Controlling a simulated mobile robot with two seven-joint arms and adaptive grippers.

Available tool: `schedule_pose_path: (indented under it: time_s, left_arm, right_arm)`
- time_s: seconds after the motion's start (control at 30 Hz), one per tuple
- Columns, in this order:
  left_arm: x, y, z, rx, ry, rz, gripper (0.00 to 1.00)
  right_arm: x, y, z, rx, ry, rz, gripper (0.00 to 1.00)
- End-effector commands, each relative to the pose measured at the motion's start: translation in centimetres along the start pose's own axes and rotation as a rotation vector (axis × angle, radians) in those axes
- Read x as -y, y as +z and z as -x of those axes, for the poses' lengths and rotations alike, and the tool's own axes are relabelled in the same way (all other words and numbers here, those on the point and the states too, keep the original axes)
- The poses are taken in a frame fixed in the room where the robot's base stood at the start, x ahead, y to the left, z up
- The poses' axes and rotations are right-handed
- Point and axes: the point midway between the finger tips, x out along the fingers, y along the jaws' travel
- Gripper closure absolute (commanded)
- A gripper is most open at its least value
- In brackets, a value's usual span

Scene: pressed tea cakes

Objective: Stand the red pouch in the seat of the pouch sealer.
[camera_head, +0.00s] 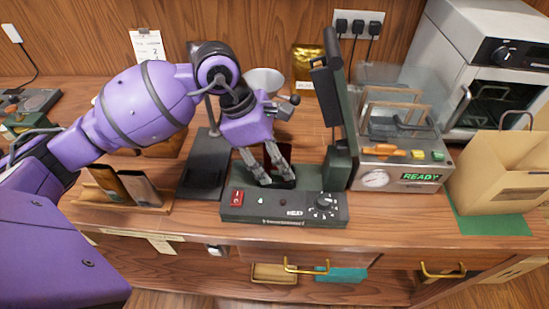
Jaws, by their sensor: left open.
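My left gripper (277,178) reaches down from the left over the dark green pouch sealer (285,207), its fingers apart. A dark, reddish thing, which may be the red pouch (284,166), shows in part between and behind the fingers, at the sealer's seat. The gripper hides much of it, so I cannot tell whether it stands fully in the seat or touches a finger. The sealer's front panel has a red switch, a green light and a black knob. My right gripper is not in view.
A wooden rack (120,203) with dark pouches stands at left. A black stand (203,180) with a funnel (264,80) is beside the sealer. At right are a machine reading READY (400,181), a paper bag (497,178) and a silver oven (480,50). A gold pouch (308,65) stands behind.

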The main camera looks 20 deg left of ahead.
Motion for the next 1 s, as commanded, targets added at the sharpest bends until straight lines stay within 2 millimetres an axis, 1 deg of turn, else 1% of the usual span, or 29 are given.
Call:
schedule_pose_path:
  time_s: [0.07,0.17,0.27,0.37,0.6,0.7,0.83,1.0]
  left_arm:
    - [0.0,0.0,0.0,0.0,0.0,0.0,0.56]
    - [0.0,0.0,0.1,0.0,0.0,0.0,0.56]
    - [-0.1,0.0,0.9,0.0,0.003,0.0,0.56]
    - [-0.1,-0.1,2.5,-0.002,0.005,-0.001,0.56]
    - [-0.1,-0.1,7.8,-0.002,0.006,0.0,0.56]
    - [-0.1,0.0,9.6,-0.002,0.004,0.0,0.56]
    - [-0.1,0.0,11.2,-0.001,0.002,0.001,0.56]
    - [0.0,0.0,12.0,0.0,0.0,0.0,0.56]
  right_arm:
    - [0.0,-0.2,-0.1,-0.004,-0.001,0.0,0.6]
    - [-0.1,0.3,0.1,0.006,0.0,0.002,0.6]
    - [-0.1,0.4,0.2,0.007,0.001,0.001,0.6]
    - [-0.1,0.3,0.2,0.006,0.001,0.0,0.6]
    - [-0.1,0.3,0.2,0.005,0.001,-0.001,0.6]
    - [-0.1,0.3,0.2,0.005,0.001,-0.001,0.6]
    - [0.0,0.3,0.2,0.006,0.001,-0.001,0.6]
    - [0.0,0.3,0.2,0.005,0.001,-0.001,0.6]
